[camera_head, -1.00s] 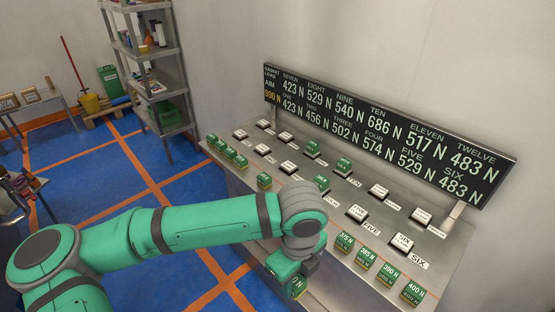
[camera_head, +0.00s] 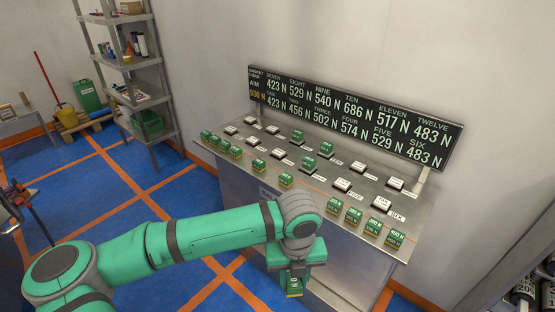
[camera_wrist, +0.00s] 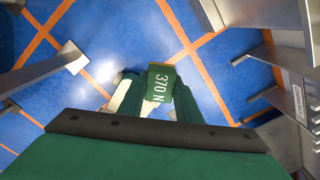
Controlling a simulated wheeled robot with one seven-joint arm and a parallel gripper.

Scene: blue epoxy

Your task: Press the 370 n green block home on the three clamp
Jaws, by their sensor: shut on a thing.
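My gripper (camera_head: 295,268) is shut on a green block (camera_head: 294,288) with a yellowish lower part. It holds the block upright, low in the picture, in front of the bench's near edge and above the blue floor. In the wrist view the block (camera_wrist: 161,82) reads "370 N" between the fingers (camera_wrist: 155,100). The three clamp looks to be the third white pad (camera_head: 277,153) of the bench's front row, with no block on it. Its lettering is too small to read. My gripper is well short of that pad.
The steel bench (camera_head: 318,187) carries two rows of pads, some bearing green blocks (camera_head: 308,162). Several spare green blocks (camera_head: 353,216) line its near edge. A dark load board (camera_head: 350,115) stands behind. A shelf rack (camera_head: 135,75) is at left.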

